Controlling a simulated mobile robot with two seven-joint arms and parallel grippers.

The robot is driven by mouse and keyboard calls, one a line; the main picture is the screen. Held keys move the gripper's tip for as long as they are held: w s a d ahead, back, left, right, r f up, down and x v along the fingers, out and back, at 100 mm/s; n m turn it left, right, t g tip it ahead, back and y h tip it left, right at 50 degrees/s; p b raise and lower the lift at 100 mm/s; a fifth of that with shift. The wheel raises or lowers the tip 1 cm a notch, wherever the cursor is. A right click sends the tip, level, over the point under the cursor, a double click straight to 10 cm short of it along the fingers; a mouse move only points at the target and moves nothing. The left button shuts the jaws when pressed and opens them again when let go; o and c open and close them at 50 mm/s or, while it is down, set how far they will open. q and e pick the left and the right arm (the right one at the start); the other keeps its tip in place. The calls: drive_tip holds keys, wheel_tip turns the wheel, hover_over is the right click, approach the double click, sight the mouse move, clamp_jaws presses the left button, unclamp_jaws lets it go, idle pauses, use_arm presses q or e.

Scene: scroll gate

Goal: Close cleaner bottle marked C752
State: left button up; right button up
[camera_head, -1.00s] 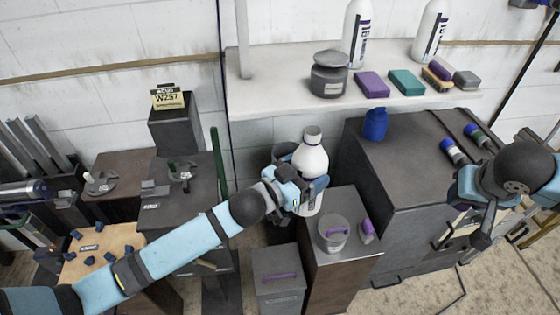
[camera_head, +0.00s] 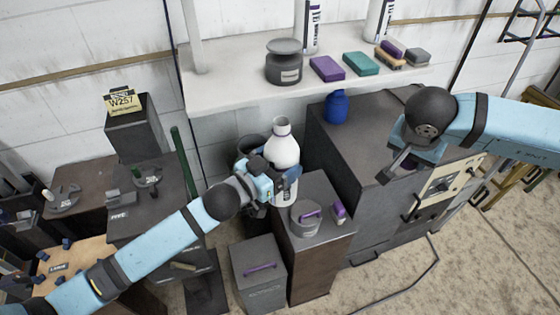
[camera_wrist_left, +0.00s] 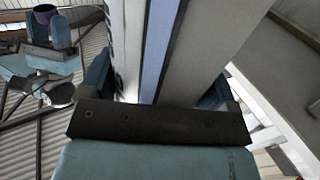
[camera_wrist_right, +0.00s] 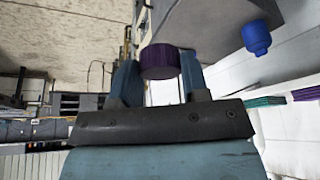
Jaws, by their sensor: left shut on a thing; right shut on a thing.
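A white bottle (camera_head: 283,152) with an open-looking narrow neck stands upright, its lower part in my left gripper (camera_head: 272,188). The left gripper is shut on it; in the left wrist view the bottle's pale side with a blue stripe (camera_wrist_left: 158,50) fills the space between the fingers. I cannot read the marking C752. My right gripper (camera_head: 402,164) is shut on a dark purple cap (camera_wrist_right: 160,62), to the right of the bottle and apart from it, over the dark cabinet. The cap also shows in the left wrist view (camera_wrist_left: 45,13).
A dark cabinet (camera_head: 340,165) with a blue bottle (camera_head: 337,107) on top stands right of the white bottle. The shelf (camera_head: 235,90) behind holds a grey jar (camera_head: 284,65), sponges and white bottles. A grey pot (camera_head: 305,218) sits on a low stand in front.

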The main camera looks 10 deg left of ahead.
drive_tip(key=w+a+r+m+g+h, duration=0.2)
drive_tip(key=a+r+m+g, duration=0.15)
drive_tip(key=a+m, duration=0.6)
drive_tip(key=m+g+y, duration=0.2)
drive_tip(key=m+y, duration=0.7)
drive_tip(key=m, duration=2.5)
approach(276, 122)
drive_tip(key=shift+s+a+f, duration=0.15)
drive_tip(key=shift+a+f, duration=0.15)
drive_tip(key=shift+a, duration=0.15)
drive_tip(key=shift+s+a+f, duration=0.2)
drive_tip(key=shift+a+f, duration=0.1)
drive_tip(key=shift+a, duration=0.2)
drive_tip(key=shift+a+r+m, duration=0.2)
drive_tip(key=shift+a+m, duration=0.15)
drive_tip(key=shift+m, duration=0.5)
drive_tip(key=shift+f, duration=0.15)
drive_tip(key=shift+f+t+h, duration=0.25)
drive_tip(key=shift+f+h, duration=0.05)
drive_tip(key=shift+f, duration=1.55)
